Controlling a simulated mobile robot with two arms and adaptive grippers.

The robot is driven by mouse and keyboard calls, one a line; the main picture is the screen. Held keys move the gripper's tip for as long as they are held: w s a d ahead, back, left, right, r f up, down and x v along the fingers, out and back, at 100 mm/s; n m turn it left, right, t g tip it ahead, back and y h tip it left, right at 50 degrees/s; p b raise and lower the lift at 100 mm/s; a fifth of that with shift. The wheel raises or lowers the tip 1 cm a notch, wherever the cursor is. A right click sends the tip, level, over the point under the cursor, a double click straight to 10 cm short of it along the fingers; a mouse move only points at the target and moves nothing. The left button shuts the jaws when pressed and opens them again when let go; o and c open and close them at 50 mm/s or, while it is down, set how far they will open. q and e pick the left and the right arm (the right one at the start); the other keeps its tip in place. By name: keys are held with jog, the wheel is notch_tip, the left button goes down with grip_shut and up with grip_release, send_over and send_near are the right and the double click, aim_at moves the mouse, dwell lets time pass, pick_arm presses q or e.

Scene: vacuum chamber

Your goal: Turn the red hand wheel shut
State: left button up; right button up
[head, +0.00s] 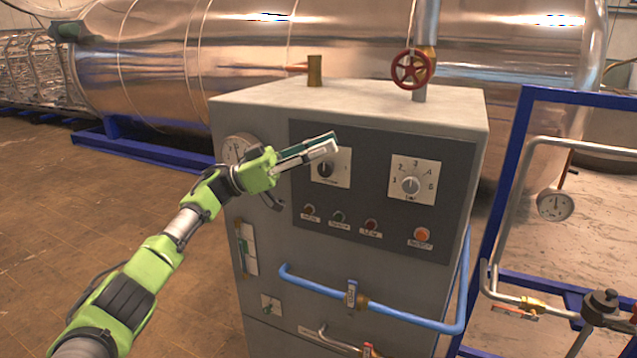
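The red hand wheel (412,69) is a small spoked wheel on a brass valve. It sits on a vertical metal pipe at the back right of the grey cabinet's top. My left gripper (335,142) is in front of the cabinet's dark control panel and covers part of the left knob plate. It is left of and lower than the wheel in the picture, clearly apart from it. Its fingers point right and show as two close, nearly parallel bars, so I cannot tell whether they are open or shut. No object shows between them. My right gripper is not in view.
The grey cabinet (350,100) carries a numbered dial (411,185), several buttons and a blue pipe (400,315) on its front. A brass fitting (314,70) stands on its top. A blue frame (515,150) with a gauge (555,204) stands at right. A large shiny tank is behind.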

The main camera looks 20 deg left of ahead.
pick_arm(q)
jog(key=w+a+f+n+t+y, duration=0.1)
jog(key=w+f+n+t, duration=0.2)
jog(key=f, duration=0.5)
jog(key=shift+f+t+y+b, duration=0.25)
jog(key=shift+t+y+b, duration=0.15)
jog(key=shift+t, duration=0.4)
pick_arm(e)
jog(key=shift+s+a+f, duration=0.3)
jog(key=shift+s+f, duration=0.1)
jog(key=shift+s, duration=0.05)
pick_arm(q)
jog(key=shift+a, duration=0.1)
